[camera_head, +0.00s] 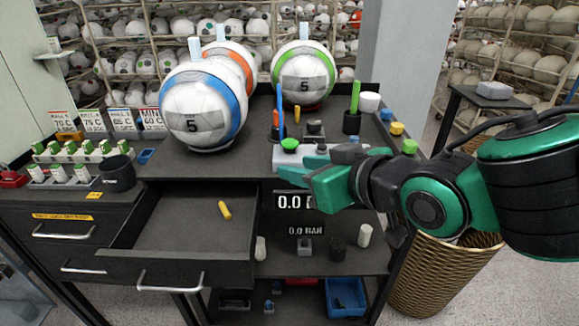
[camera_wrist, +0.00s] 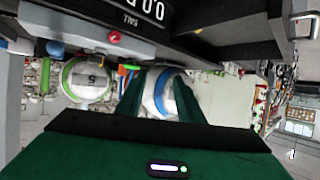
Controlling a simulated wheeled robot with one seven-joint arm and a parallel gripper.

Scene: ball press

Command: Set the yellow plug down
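A small yellow plug (camera_head: 225,210) lies tilted on the floor of the open drawer (camera_head: 180,225) in the head view. My gripper (camera_head: 288,166) is up and to the right of it, clear of the drawer, in front of the bench by the dark pressure display. In the wrist view my gripper's two dark green fingers (camera_wrist: 159,97) stand apart, with nothing seen between them but the distant ball. The plug does not show in the wrist view.
Three balls, blue-striped (camera_head: 203,105), orange-striped (camera_head: 232,62) and green-striped (camera_head: 303,75), stand on the bench top. A dark cup (camera_head: 117,173) and a rack of green-capped bottles are at left. A wicker basket (camera_head: 440,275) stands below my arm. Most of the drawer floor is bare.

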